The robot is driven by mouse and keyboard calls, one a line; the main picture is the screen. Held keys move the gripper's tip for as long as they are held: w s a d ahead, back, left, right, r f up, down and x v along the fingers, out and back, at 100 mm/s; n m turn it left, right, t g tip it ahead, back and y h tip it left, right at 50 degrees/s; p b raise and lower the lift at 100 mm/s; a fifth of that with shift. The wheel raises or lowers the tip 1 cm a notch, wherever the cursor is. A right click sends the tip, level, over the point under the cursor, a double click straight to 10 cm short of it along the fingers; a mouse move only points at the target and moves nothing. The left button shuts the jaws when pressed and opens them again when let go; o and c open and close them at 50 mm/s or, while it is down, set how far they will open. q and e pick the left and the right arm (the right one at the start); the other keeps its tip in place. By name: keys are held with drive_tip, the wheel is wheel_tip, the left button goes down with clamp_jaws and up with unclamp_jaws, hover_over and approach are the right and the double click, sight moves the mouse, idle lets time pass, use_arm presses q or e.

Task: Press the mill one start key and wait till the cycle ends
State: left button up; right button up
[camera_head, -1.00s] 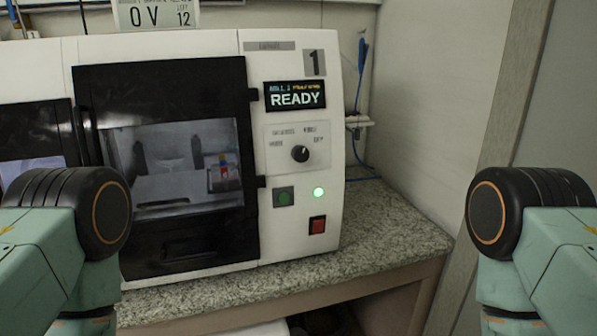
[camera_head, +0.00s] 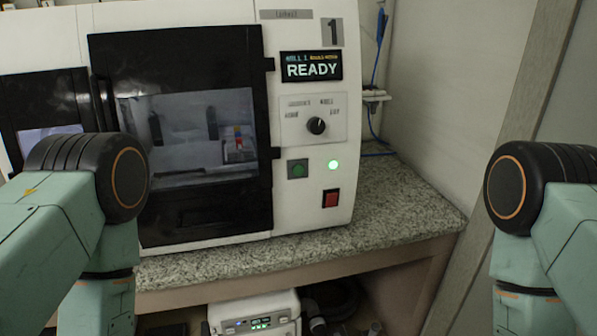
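Mill one (camera_head: 290,215) is a white machine marked "1" on the granite counter. Its display (camera_head: 311,66) reads READY. Below the display is a black rotary knob (camera_head: 316,126). The green square key (camera_head: 297,169) sits at the lower left of the panel, beside a lit green lamp (camera_head: 333,165). A red square key (camera_head: 330,199) is below the lamp. The dark door (camera_head: 205,215) with a window is closed. Both my arms show at the left and right edges, but neither gripper is in view.
The speckled granite counter (camera_head: 405,205) is clear to the right of the mill. A white wall (camera_head: 445,90) closes off the right side. A white unit with small lit indicators (camera_head: 255,312) stands under the counter. Part of another machine (camera_head: 45,105) shows at the left.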

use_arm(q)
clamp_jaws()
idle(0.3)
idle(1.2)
